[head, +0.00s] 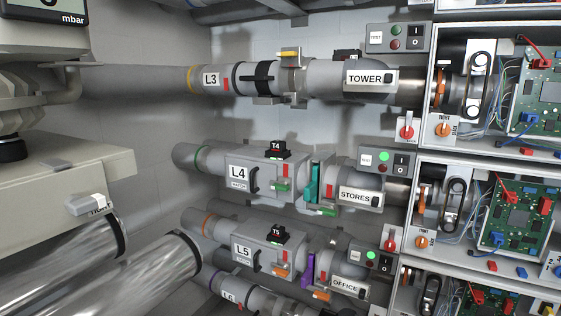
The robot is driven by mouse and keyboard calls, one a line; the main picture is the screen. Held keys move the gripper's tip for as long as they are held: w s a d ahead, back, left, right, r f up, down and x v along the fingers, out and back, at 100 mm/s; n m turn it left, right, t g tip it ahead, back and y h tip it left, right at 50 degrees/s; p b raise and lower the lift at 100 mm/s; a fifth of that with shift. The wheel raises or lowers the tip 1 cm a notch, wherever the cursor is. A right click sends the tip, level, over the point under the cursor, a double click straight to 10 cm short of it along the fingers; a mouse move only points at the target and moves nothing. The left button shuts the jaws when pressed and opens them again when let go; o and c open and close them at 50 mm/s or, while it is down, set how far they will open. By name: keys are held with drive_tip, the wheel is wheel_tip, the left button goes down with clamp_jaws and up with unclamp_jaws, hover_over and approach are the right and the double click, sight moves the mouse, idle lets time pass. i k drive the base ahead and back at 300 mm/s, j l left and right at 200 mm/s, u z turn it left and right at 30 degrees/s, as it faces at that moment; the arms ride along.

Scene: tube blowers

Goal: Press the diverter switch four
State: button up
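Line L4 is a grey pipe with a box labelled L4 (238,173) in the middle of the head view. On top of the box sits a small black and red switch under a T4 tag (276,151). No part is labelled "diverter" legibly, so I cannot tell for certain that this is the named switch. The box has a black handle (255,180) and a green tab (281,187). A similar switch tagged T5 (275,235) sits on the L5 box (243,252) below. My gripper is not in view.
Line L3 (211,80) runs above, line L6 (229,296) below. A teal plate (313,181) stands right of the L4 box. Open cabinets with circuit boards (515,213) fill the right. A beige housing (60,190) and shiny tubes (150,275) occupy the left foreground.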

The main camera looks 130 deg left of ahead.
sight(401, 162)
drive_tip(key=u, duration=4.05)
